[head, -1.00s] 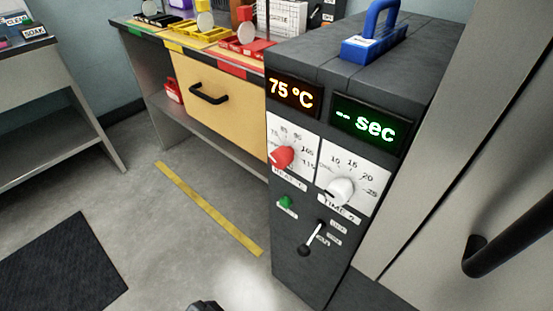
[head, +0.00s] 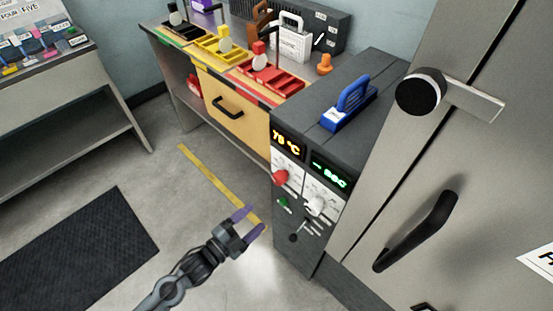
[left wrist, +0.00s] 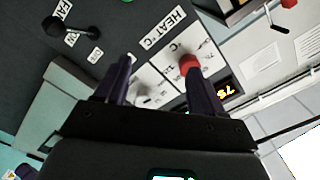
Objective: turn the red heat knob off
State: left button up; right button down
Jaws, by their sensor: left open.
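The red heat knob (head: 280,177) is on the front panel of the dark grey machine (head: 362,100), below an orange display (head: 288,143) that reads 75 °C. My left gripper (head: 250,222) is open, with purple fingers, in front of the panel and to the lower left of the knob, apart from it. In the left wrist view the red knob (left wrist: 188,64) shows beyond the tip of the right finger of the gripper (left wrist: 160,68). The gap between the fingers faces the white dial plate. My right gripper is not in view.
A white time knob (head: 316,206), a green button (head: 283,201) and a black lever (head: 294,238) sit close to the red knob. A drawer bench (head: 242,122) stands to the left, a grey cabinet (head: 455,165) to the right. The floor in front is clear.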

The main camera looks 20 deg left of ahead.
pick_arm(q)
jog(key=p, duration=0.3)
send_near(275, 181)
jog(key=shift+m, duration=0.3)
jog(key=b+x, duration=0.1)
jog(key=x, duration=0.9)
jog(key=shift+w+d+b, duration=0.1)
jog(key=shift+w+b, duration=0.3)
pick_arm(e)
notch_tip(275, 181, up, 3)
jog(key=shift+r, duration=0.1)
pick_arm(q)
jog(key=shift+f, duration=0.1)
jog(key=c, duration=1)
